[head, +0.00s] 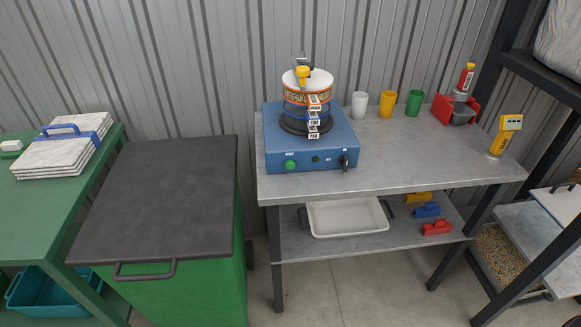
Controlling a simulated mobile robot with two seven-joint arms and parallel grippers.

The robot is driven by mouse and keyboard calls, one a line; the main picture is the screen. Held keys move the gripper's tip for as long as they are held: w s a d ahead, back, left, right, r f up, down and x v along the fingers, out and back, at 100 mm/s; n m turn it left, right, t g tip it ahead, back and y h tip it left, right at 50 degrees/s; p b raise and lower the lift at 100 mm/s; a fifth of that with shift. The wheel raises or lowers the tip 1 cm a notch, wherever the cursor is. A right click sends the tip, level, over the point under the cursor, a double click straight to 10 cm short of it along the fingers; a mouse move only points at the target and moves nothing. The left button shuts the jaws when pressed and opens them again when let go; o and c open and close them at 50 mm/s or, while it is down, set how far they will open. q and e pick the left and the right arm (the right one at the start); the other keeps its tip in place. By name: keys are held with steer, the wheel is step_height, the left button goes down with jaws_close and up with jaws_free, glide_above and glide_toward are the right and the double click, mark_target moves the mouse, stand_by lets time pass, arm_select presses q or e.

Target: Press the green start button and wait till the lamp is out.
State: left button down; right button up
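The green start button (291,165) is on the front face of a blue sieve shaker (349,137), toward its left, on the grey metal table. A small round lamp (315,159) is right of the button and looks dark; it is too small to be sure. A black knob (344,161) is further right on the same face. A labelled sieve stack (306,98) with orange and blue bands stands on the shaker, with a yellow-knobbed clamp (303,75) on top. Neither of my grippers is in view, and nothing touches the button.
White (359,105), yellow (387,104) and green (414,103) cups stand right of the shaker. A red holder (441,108) and yellow meter (503,136) are further right. A dark-topped green bin (163,190) stands left of the table. The tabletop before the shaker is clear.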

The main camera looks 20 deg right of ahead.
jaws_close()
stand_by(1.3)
